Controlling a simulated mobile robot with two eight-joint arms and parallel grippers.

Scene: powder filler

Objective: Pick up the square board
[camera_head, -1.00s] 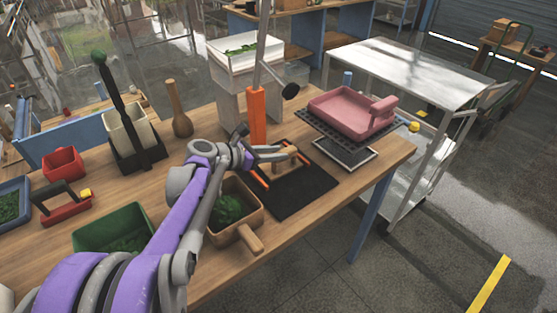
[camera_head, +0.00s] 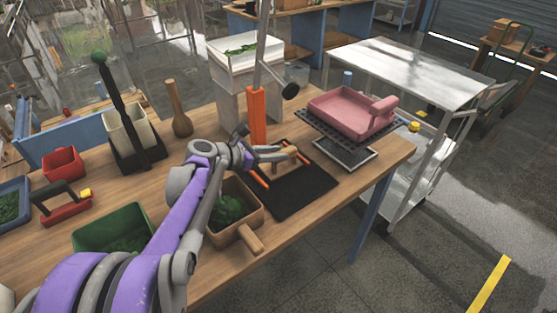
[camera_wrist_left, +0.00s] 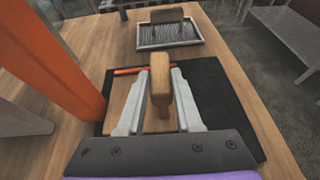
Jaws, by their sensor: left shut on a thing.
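The square board (camera_wrist_left: 158,124) is light wood with a raised wooden handle (camera_wrist_left: 159,88). It lies on a black mat (camera_wrist_left: 222,95), partly hidden by my gripper in the left wrist view. My left gripper (camera_wrist_left: 160,74) has its two pale fingers on either side of the handle and is shut on it. In the head view my left gripper (camera_head: 291,155) is at the mat, and only a small part of the wood shows. I cannot tell any gap between board and mat. My right gripper is not in view.
An orange post (camera_head: 257,115) stands close behind my gripper. A wooden box with a handle (camera_head: 238,233) and greens sits in front of the mat. A pink tray (camera_head: 345,112) on a dark grid (camera_head: 318,127) is to the right. A green bin (camera_head: 90,237) stands at the left.

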